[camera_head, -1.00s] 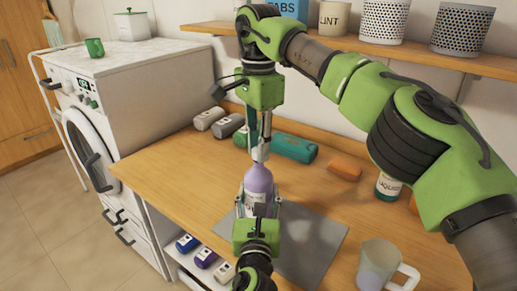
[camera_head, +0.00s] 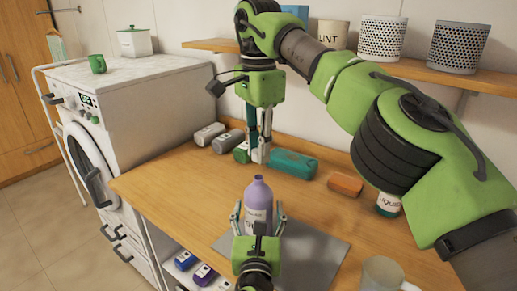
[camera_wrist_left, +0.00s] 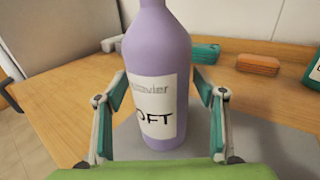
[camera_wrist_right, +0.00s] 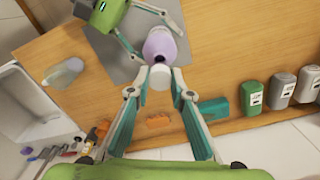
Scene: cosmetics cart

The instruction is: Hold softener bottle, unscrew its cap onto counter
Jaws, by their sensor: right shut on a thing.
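The lavender softener bottle (camera_head: 258,204) stands upright on the grey mat on the counter. Its top shows no cap in the head view, and the left wrist view shows its label (camera_wrist_left: 158,110). My left gripper (camera_head: 258,213) has a finger on each side of the bottle; I cannot tell whether they touch it.
The grey mat (camera_head: 310,252) lies under the bottle. An orange block (camera_head: 345,185), a teal pack (camera_head: 293,163) and grey bottles (camera_head: 208,134) line the back. A clear mug (camera_head: 381,274) stands front right. The counter left of the bottle is clear.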

